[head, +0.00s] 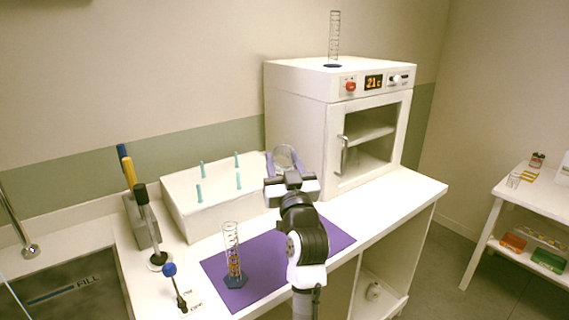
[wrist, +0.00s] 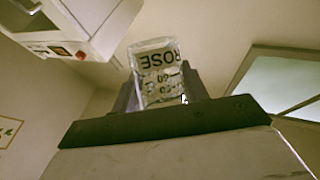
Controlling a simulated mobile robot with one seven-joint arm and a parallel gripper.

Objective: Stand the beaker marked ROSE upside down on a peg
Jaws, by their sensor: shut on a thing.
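The glass beaker marked ROSE (wrist: 157,72) is between the fingers of my gripper (wrist: 165,90) in the wrist view, with its lettering turned over. In the head view the beaker (head: 285,157) shows as a clear round shape just beyond my gripper (head: 290,183), so it lies tilted, not upright. I cannot tell which end faces the head camera. My gripper is shut on it, above the counter near the right end of the white peg block (head: 205,215). Several teal pegs stand on the block, including a front right one (head: 238,181) and a back right one (head: 236,160); they look empty.
A measuring cylinder (head: 232,255) with orange contents stands on the purple mat (head: 325,243). A white oven (head: 300,110) stands right of the block, with another cylinder (head: 335,40) on top. Tools in a holder (head: 143,222) and a sink (head: 70,290) are at left.

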